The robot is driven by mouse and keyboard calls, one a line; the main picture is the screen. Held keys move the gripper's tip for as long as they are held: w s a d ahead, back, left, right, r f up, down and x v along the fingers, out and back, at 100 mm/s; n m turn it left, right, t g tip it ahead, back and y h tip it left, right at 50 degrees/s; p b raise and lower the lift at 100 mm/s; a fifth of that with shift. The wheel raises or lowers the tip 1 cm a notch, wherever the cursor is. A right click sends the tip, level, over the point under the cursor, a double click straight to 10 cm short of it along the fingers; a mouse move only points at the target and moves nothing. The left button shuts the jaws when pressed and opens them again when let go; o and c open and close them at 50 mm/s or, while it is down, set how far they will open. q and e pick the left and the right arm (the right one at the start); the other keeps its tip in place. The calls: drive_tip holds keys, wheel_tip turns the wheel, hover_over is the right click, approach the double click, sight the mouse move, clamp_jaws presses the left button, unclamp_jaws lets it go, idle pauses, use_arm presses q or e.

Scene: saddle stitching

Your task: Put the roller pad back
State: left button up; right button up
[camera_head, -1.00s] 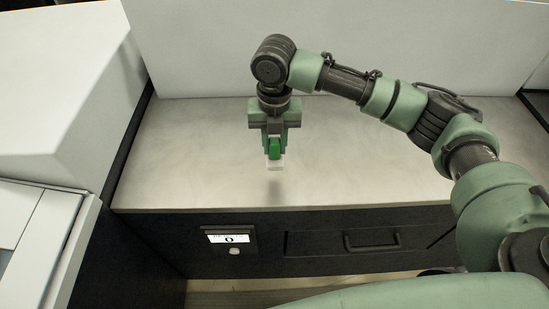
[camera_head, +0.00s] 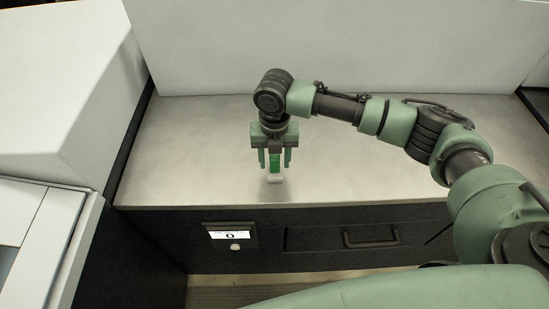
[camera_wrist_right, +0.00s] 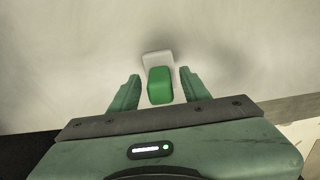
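The roller pad (camera_head: 275,177) has a green upper part and a white base. It stands on the metal counter near its front edge. My right gripper (camera_head: 275,166) is above it, pointing down, with its fingers open on either side of the green part. In the right wrist view the roller pad (camera_wrist_right: 159,85) sits between the two spread fingers of the right gripper (camera_wrist_right: 158,92), with a gap on both sides. My left gripper is not in view.
The metal counter (camera_head: 370,165) is otherwise clear. A white wall panel (camera_head: 340,45) rises behind it. A pale machine housing (camera_head: 60,80) stands at the left. The dark front below has a small display (camera_head: 230,236) and a drawer handle (camera_head: 371,238).

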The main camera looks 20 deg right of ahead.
wheel_tip(320, 180, up, 11)
drive_tip(key=b, duration=0.3)
drive_tip(key=shift+f, duration=0.15)
drive_tip(key=shift+r, duration=0.7)
